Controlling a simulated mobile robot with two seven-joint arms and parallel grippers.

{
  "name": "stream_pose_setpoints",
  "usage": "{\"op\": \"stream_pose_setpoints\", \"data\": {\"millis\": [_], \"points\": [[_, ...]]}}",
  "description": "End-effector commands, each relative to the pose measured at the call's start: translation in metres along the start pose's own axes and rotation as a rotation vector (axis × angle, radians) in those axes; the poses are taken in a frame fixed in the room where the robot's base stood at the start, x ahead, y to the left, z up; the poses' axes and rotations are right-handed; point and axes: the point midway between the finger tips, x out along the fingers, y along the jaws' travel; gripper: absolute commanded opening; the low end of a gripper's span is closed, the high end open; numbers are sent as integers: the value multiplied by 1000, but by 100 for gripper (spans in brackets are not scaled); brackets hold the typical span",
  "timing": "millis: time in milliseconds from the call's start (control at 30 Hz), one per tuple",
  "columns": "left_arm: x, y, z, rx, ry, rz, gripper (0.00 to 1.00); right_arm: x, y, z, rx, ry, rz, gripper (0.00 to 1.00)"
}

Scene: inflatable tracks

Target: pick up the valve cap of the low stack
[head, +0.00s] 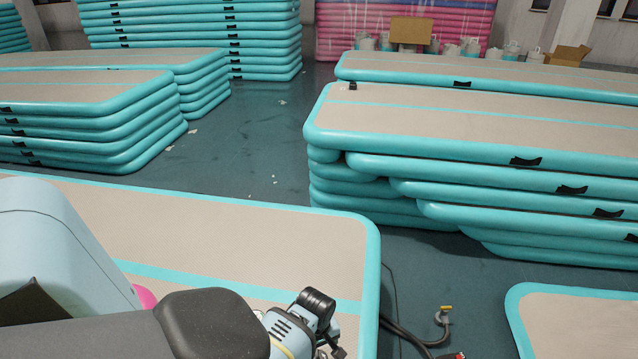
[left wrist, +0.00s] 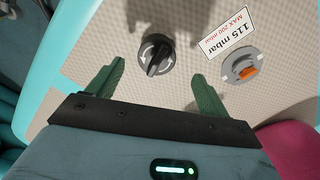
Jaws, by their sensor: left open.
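The low stack (head: 250,235) is the beige-topped, teal-edged track in front of me in the head view. In the left wrist view, a round black cap (left wrist: 156,56) with a raised grip bar is on the beige surface. To its right is a grey valve (left wrist: 240,68) with an orange centre. My left gripper (left wrist: 154,84) is open, its green fingers apart, one on each side of the cap's position and somewhat nearer the camera. The cap is not between closed fingers. In the head view my arm hides this spot. My right gripper is not in view.
A white label (left wrist: 229,28) reads 115 mbar, max 200 mbar. A pink thing (left wrist: 288,148) is at lower right. A black and blue-grey device (head: 300,325) is at the track's near side. Hoses (head: 410,335) lie on the floor. A taller stack (head: 450,130) stands at right.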

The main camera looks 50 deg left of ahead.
Motion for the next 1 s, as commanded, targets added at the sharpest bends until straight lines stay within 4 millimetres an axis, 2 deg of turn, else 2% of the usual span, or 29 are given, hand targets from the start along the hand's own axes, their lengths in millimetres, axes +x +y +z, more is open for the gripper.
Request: {"op": "stream_pose_setpoints", "data": {"millis": [67, 267, 600, 933, 1000], "points": [[10, -1, 0, 0, -1, -3, 79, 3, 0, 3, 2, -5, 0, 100], [14, 0, 0, 1, 0, -1, 79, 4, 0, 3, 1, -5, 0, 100], [58, 3, 3, 0, 0, -2, 79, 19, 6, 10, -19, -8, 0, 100], [62, 4, 3, 0, 1, 1, 79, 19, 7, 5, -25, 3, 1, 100], [62, 4, 3, 0, 1, 1, 70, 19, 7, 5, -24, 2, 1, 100]]}}
